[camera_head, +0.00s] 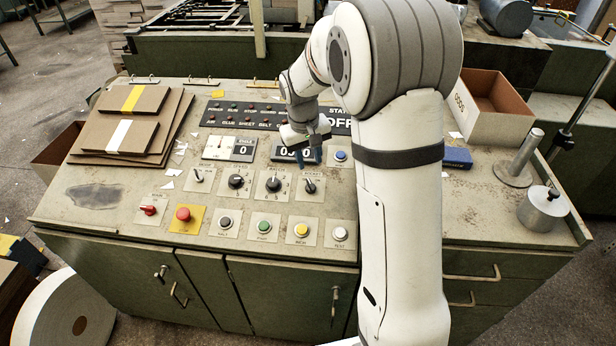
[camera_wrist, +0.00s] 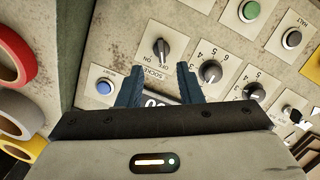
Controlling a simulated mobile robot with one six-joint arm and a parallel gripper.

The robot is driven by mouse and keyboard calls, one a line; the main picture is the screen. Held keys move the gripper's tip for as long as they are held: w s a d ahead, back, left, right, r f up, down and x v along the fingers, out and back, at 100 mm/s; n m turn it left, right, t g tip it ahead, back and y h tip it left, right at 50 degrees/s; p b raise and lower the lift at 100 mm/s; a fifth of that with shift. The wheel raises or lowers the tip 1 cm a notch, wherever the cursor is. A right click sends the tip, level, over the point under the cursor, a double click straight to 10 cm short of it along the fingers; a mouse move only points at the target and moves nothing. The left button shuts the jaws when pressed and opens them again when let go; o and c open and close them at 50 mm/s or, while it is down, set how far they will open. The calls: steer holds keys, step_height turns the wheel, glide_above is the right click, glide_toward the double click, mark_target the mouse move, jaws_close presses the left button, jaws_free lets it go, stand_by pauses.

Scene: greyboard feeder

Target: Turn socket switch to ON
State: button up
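The socket switch (camera_head: 309,187) is a small black knob on a pale plate, on the sloped panel right of two black dials. In the wrist view the switch (camera_wrist: 161,50) shows upside down with its SOCKET, OFF and ON lettering. Its pointer appears turned toward OFF. My gripper (camera_head: 302,160) is just above the switch, over the number display. In the wrist view my gripper (camera_wrist: 158,80) has its two blue fingers apart with nothing between them. The knob lies just beyond the fingertips, roughly between them, and looks untouched.
Close by are a blue button (camera_head: 340,155), a black dial (camera_head: 273,184), a white button (camera_head: 339,233) and a yellow button (camera_head: 301,230). The number display (camera_wrist: 160,100) is partly hidden by my fingers. Rolls of tape (camera_wrist: 14,55) show at left in the wrist view.

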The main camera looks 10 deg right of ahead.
mark_target(310, 184)
steer(key=f, duration=0.3)
steer(key=w+f, duration=0.1)
steer(key=f, duration=0.3)
steer(key=w+f, duration=0.1)
steer(key=f, duration=0.3)
steer(key=shift+w+d, duration=0.1)
steer(key=shift+d, duration=0.25)
steer(key=shift+c, duration=0.5)
